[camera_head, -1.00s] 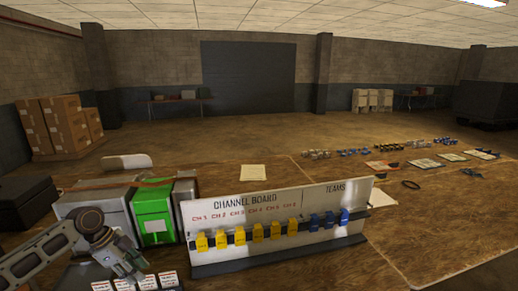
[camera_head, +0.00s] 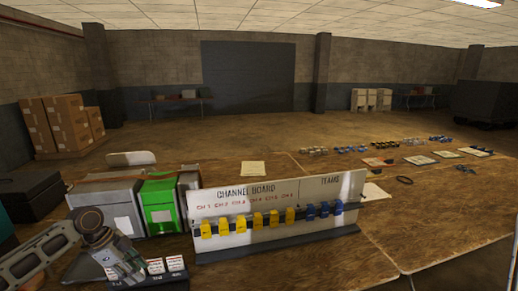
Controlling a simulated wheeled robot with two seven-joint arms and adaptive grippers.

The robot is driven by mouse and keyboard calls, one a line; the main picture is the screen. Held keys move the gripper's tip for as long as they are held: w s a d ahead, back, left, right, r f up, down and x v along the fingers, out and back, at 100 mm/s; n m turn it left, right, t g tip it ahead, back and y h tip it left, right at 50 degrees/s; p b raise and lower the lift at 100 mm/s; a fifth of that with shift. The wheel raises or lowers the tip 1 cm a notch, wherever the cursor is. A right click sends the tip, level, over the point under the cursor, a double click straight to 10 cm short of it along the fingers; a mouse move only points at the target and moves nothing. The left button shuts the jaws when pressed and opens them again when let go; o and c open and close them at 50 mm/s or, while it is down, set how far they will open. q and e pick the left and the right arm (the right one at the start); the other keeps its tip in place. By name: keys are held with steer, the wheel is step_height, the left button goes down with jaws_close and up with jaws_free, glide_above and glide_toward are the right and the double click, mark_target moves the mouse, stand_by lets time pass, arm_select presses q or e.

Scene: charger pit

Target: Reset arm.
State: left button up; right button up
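My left arm comes in from the lower left. Its gripper (camera_head: 132,274) points down and right, in front of the grey and green boxes and left of the channel board. The fingers are small and dark, so I cannot tell whether they are open or shut, and no held object can be made out. My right arm and gripper are not in view.
The white channel board (camera_head: 275,202) stands on the wooden table with several yellow and blue tags. A grey box (camera_head: 108,195) and a green box (camera_head: 160,208) stand left of it.

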arm_select(q)
steer(key=s+d+f+n+t, duration=0.1)
steer(key=s+d+f+n, duration=0.1)
steer(key=s+d+f, duration=0.4)
steer(key=s+d+f+n+y, duration=0.15)
steer(key=s+d, duration=0.25)
steer(key=d, duration=0.4)
steer(key=s+d+f+n+t, duration=0.1)
steer(key=s+d+f+n, duration=0.2)
steer(key=s+d+f, duration=0.3)
steer(key=s+a+r+n+y, duration=0.3)
steer(key=s+a+n, duration=0.1)
steer(key=s+n, duration=0.25)
step_height(320, 180, down, 33)
steer(key=s, duration=0.2)
steer(key=s+a+f+g, duration=0.1)
steer(key=s+a+f, duration=0.1)
steer(key=s+f, duration=0.8)
steer(key=s+a+f+g, duration=0.1)
steer(key=s+f, duration=0.9)
steer(key=s, duration=0.2)
steer(key=shift+s+a, duration=0.3)
steer(key=shift+a, duration=0.1)
